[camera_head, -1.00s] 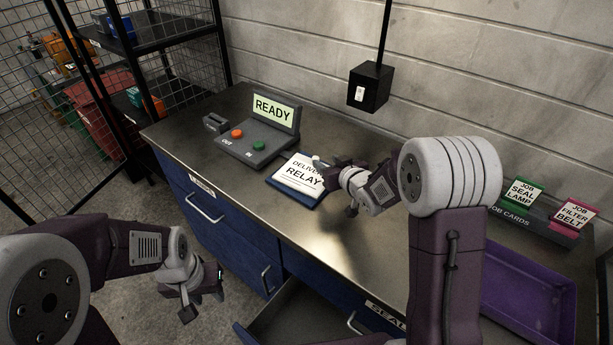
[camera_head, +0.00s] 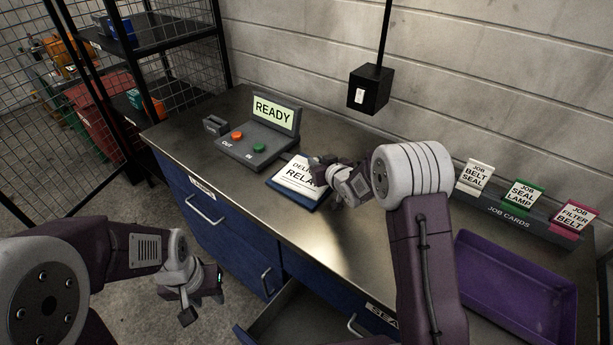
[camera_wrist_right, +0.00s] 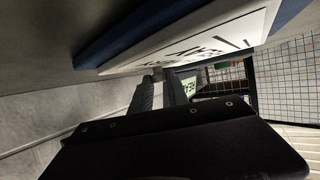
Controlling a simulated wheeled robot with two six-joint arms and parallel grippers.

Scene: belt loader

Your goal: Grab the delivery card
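The delivery card (camera_head: 292,178), white with "DELIVER… RELAY" print, lies on a dark blue base on the metal bench. In the right wrist view, the card (camera_wrist_right: 215,42) runs close along the top, with its blue edge beside it. My right gripper (camera_head: 325,180) is at the card's right edge and covers part of its print. The wrist view shows a gap between its fingers (camera_wrist_right: 160,92), so it looks open. I cannot tell whether it touches the card. My left gripper (camera_head: 203,302) is open and empty, in front of the bench over the floor.
A grey console with a READY screen (camera_head: 272,112) and orange and green buttons stands left of the card. A job card rack (camera_head: 508,222) and purple tray (camera_head: 515,285) are at right. A black box (camera_head: 369,90) hangs behind. A drawer (camera_head: 290,320) is open below.

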